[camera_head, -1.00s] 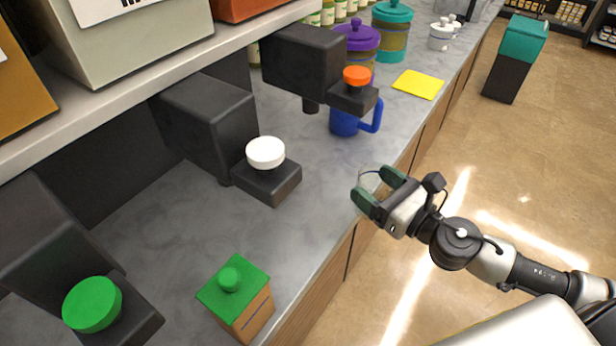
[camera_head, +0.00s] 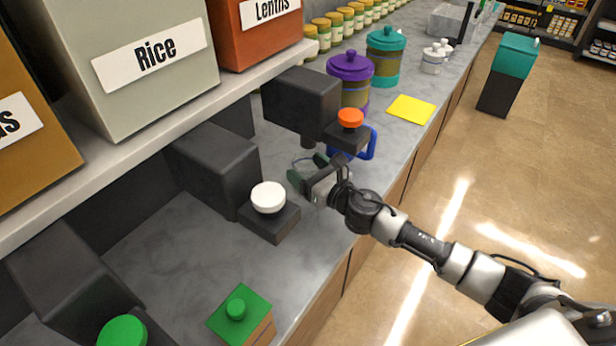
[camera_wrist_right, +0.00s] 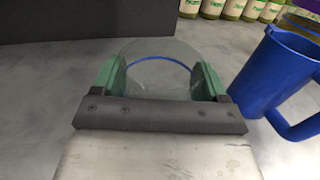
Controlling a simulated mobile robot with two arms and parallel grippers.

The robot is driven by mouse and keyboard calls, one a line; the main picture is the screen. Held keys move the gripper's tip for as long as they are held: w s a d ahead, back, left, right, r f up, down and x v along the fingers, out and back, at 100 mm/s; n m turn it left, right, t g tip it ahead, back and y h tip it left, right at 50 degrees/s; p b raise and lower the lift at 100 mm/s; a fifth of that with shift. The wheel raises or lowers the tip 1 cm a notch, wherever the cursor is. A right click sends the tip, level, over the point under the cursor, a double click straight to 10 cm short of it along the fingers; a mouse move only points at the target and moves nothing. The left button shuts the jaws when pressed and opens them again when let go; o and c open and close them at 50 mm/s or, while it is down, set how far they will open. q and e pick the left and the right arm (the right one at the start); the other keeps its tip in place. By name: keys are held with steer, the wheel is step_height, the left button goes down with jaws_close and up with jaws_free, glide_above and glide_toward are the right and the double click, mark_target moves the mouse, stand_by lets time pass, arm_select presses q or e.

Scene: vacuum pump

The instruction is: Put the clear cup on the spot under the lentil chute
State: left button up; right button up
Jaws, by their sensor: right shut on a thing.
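The clear cup (camera_head: 306,167) is held in my right gripper (camera_head: 305,172), whose green fingers are shut on its two sides. In the wrist view the transparent cup (camera_wrist_right: 160,70) with a blue line around it sits between the green fingers (camera_wrist_right: 160,78). The lentil chute (camera_head: 300,103) is a dark block with an orange knob, below the orange box labelled Lentils (camera_head: 262,25). The cup is over the counter, just in front of and near the chute's spout (camera_head: 308,142). Whether it touches the counter cannot be told. The spot below the chute is partly hidden. My left gripper is out of view.
A white-knobbed chute (camera_head: 213,168) is at the left. The grey counter (camera_head: 312,230) between is clear.

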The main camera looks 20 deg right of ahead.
steer(key=shift+f+b, duration=0.45)
steer(key=shift+f, duration=1.3)
steer(key=shift+f, duration=0.1)
steer(key=o, duration=1)
steer(key=shift+s, duration=0.15)
steer(key=b+v, duration=0.2)
steer(key=v, duration=0.9)
steer(key=shift+s+d+b, duration=0.25)
steer(key=shift+s+b, duration=0.1)
